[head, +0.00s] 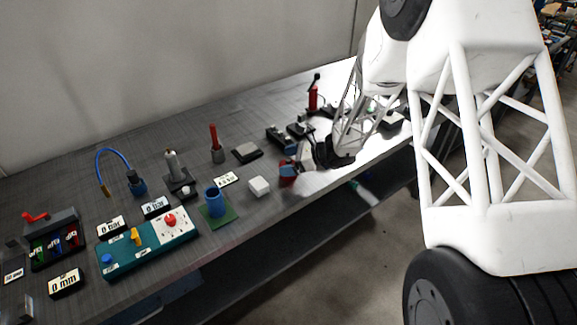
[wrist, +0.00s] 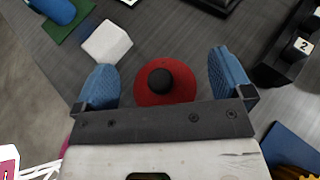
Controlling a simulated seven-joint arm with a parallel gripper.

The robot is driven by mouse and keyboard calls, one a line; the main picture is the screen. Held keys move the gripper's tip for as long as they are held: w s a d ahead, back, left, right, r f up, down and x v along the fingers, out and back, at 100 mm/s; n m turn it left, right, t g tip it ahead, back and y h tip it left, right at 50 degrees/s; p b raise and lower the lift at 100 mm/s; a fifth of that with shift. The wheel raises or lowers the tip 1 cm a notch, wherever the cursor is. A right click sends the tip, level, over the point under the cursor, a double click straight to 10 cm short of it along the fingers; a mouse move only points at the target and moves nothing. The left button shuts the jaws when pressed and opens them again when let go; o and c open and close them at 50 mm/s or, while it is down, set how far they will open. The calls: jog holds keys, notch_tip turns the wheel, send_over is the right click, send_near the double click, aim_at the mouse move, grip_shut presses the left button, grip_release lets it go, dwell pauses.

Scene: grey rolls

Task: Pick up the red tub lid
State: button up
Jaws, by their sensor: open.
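The red tub lid (wrist: 165,88) is a round red disc with a black knob in the middle, seen from above in the wrist view. My gripper (wrist: 170,82) is open, with one blue finger on each side of the lid and visible gaps between. In the head view my gripper (head: 297,167) is low over the bench's front edge, and a red part (head: 287,171) shows beside its blue fingertips. Whether the fingertips are level with the lid cannot be told. The lower edge of the lid is hidden behind the gripper's dark crossbar.
A white block (head: 259,187) stands just left of the gripper; it also shows near the left finger in the wrist view (wrist: 106,41). A blue cup (head: 215,202) on a green mat lies farther left. Dark numbered blocks (wrist: 291,52) stand right of the right finger.

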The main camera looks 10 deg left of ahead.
aim_at(289, 159)
jog(key=shift+c, duration=0.5)
jog(key=c, duration=0.9)
jog(key=shift+r, duration=0.5)
grip_shut()
notch_tip(289, 159, up, 17)
